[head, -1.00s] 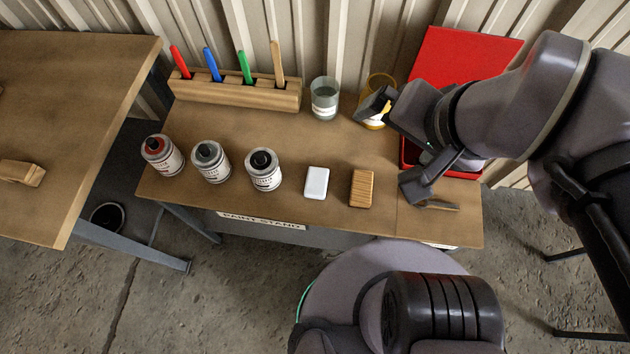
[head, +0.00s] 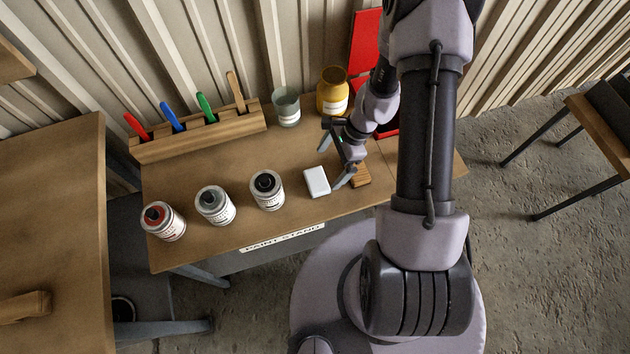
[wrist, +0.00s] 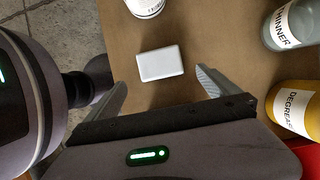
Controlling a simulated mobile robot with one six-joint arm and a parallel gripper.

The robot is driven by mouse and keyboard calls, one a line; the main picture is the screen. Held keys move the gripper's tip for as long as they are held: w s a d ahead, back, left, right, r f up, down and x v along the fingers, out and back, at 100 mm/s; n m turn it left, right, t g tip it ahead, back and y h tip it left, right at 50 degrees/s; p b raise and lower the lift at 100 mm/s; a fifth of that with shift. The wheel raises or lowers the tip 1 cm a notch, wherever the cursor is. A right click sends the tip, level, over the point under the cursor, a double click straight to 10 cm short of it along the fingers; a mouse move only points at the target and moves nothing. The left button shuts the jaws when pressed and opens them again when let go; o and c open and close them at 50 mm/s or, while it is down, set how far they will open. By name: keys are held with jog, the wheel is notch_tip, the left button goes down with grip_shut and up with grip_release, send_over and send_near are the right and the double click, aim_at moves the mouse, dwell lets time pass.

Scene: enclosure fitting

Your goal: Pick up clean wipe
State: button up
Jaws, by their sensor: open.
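The clean wipe seems to be the white rectangular pad (head: 317,181), lying flat on the brown paint stand (head: 240,225) near its front edge. It also shows in the wrist view (wrist: 161,63), between and just beyond my two fingertips. My gripper (head: 337,157) is open and empty, above the stand close to the pad's right side. In the wrist view my gripper (wrist: 160,84) has its fingers spread wider than the pad, apart from it. A brown striped block (head: 361,176) lies right of the pad, partly hidden by my gripper.
Behind are a thinner jar (head: 286,109), a yellow degreaser jar (head: 333,92) and a brush rack (head: 200,132). A red case (head: 364,45) is partly hidden by my arm.

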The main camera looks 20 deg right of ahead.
aim_at(318, 180)
jog(key=b+x, duration=0.3)
jog(key=x, duration=0.5)
jog(key=shift+a, duration=0.2)
jog(key=shift+r, duration=0.1)
jog(key=c, duration=1.3)
